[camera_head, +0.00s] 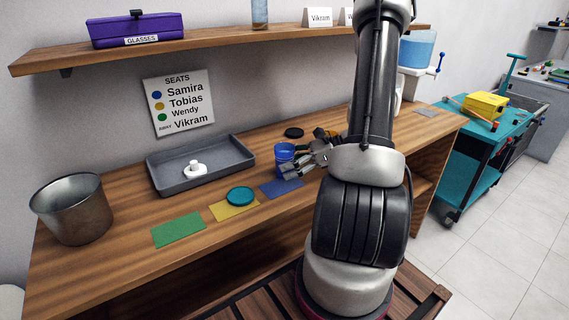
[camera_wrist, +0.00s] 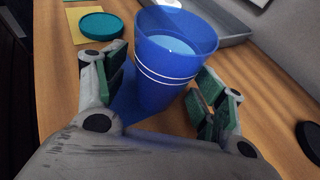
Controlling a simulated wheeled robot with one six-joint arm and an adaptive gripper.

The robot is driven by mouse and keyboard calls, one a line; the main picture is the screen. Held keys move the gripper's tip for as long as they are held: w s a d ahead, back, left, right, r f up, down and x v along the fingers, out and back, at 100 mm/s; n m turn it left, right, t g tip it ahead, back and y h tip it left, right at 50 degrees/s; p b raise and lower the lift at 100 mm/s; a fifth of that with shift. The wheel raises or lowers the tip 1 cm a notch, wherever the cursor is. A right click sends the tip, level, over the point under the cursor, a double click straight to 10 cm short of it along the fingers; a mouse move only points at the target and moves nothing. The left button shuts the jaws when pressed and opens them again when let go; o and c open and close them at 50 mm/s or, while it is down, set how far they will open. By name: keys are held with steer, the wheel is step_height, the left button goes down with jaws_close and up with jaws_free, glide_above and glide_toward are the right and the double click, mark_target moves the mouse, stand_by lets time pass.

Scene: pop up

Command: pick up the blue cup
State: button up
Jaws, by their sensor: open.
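In the wrist view the blue cup (camera_wrist: 172,62) has white stripes and something pale inside. My gripper (camera_head: 308,163) is at the cup's right side in the head view. In the wrist view my gripper (camera_wrist: 165,92) is open, with one finger on each side of the cup's lower part. I cannot tell whether the pads touch it.
A teal disc (camera_head: 239,195) lies on the yellow mat (camera_head: 222,213), left of the cup. A grey tray (camera_head: 160,187) holds a small white object (camera_head: 194,170). A black disc (camera_head: 293,133) lies behind the cup. A metal bucket (camera_head: 78,212) and a green mat (camera_head: 178,230) are further left.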

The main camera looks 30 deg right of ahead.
steer(key=shift+w+a+f, duration=0.25)
steer(key=shift+w+a, duration=0.1)
steer(key=shift+a, duration=0.15)
steer(key=c, duration=1.2)
steer(key=shift+c, duration=0.2)
